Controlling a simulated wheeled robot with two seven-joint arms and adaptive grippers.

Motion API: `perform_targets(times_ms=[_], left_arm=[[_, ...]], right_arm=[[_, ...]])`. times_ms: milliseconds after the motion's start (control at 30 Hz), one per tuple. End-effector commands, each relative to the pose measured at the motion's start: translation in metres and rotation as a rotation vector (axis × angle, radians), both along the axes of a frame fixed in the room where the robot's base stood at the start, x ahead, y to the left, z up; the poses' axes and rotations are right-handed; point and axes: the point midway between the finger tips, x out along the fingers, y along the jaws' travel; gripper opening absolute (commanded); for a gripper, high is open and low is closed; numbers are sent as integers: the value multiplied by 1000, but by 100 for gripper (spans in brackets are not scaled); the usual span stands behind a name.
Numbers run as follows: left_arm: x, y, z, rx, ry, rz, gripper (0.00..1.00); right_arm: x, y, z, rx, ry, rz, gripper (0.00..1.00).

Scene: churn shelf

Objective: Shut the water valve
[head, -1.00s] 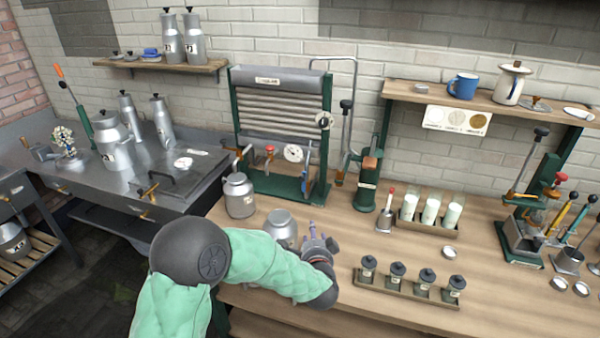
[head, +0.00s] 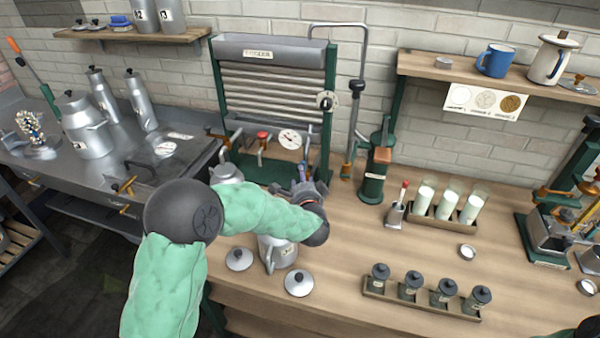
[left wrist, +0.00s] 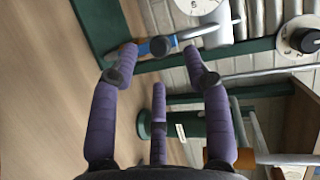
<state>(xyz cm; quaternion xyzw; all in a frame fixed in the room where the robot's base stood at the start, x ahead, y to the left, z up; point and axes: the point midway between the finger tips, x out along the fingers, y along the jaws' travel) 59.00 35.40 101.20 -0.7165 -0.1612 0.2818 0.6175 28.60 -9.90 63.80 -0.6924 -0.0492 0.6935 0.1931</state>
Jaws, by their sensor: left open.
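The water valve looks to be the one with the blue lever (left wrist: 155,47) on the pipework under the ribbed cooler (head: 270,82). In the left wrist view the lever lies between the tips of the purple fingers of my left gripper (left wrist: 158,62), which is open. I cannot tell whether a finger touches it. In the head view my left gripper (head: 299,178) is in front of the cooler's lower right part, and the lever is small and partly hidden behind the fingers. My right gripper is out of view.
A dial gauge (head: 290,139) and a red-knobbed tap (head: 262,138) sit left of the lever. A green pump (head: 373,180) stands close on the right. A can (head: 281,254) and lids (head: 299,283) lie below my left arm.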

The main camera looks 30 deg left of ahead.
Motion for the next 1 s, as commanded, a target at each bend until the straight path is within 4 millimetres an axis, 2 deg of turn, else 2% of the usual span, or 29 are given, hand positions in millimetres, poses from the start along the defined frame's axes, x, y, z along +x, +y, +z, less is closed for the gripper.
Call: perform_targets(times_ms=[100,300,500,767,933,1000], left_arm=[[17,13,-8,0,0,2,48],[38,28,-12,0,1,1,48],[46,34,-13,0,1,0,48],[47,35,-12,0,1,0,48],[47,35,-13,0,1,0,3],[47,34,-13,0,2,0,0]], right_arm=[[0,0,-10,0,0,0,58],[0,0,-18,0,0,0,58],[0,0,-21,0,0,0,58],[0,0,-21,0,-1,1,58],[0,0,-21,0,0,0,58],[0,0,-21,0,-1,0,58]])
